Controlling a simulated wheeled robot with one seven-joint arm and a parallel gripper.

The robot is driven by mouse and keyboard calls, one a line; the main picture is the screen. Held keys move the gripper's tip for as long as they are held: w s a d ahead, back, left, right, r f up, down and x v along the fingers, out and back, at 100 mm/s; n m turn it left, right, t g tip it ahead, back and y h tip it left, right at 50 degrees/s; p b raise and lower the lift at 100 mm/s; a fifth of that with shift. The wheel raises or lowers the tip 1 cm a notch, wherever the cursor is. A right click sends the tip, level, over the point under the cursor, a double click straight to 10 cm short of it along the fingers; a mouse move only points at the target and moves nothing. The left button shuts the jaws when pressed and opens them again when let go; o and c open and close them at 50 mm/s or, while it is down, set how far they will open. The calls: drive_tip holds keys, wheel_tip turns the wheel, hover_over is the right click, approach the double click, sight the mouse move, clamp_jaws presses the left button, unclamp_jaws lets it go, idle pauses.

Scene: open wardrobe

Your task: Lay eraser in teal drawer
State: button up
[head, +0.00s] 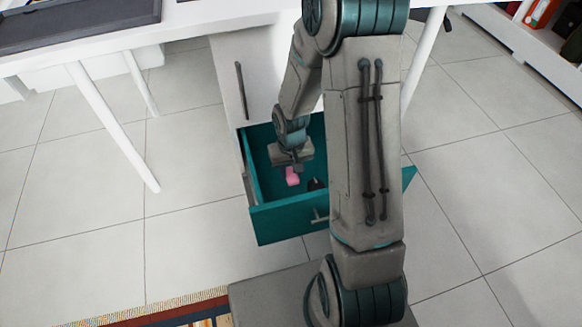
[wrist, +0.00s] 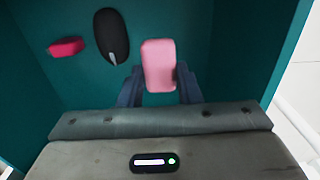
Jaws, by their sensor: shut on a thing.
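The pink eraser (wrist: 158,62) is between the two fingers of my gripper (wrist: 159,88) in the wrist view, and the gripper is shut on it. In the head view the eraser (head: 292,178) shows just below my gripper (head: 293,167). The teal drawer (head: 282,222) is pulled out, and the gripper and eraser are inside its outline, over its floor. Whether the eraser touches the drawer floor I cannot tell. My forearm hides the drawer's right part in the head view.
Inside the drawer lie a black computer mouse (wrist: 113,35) and a small dark pink block (wrist: 66,47), left of the eraser in the wrist view. The drawer's teal walls stand close around. A white desk (head: 190,17) is above, with white legs (head: 115,125) at the left.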

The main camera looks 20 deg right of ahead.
drive_tip(key=shift+f+b, duration=4.4)
drive_tip(key=shift+f, duration=1.55)
drive_tip(key=o, duration=1)
drive_tip(key=shift+o, duration=0.2)
wheel_tip(320, 180, up, 14)
drive_tip(key=p, duration=0.6)
drive_tip(key=s+r+t+p, duration=0.1)
drive_tip(key=s+r+p, duration=0.3)
drive_tip(key=r+p, duration=0.6)
drive_tip(key=s+r+t+p, duration=0.1)
drive_tip(key=s+r+p, duration=0.4)
drive_tip(key=r, duration=1.7)
drive_tip(key=s+r+p, duration=0.5)
drive_tip(key=r+p, duration=1)
drive_tip(key=r, duration=0.2)
drive_tip(key=shift+s+t, duration=0.25)
drive_tip(key=shift+t, duration=0.15)
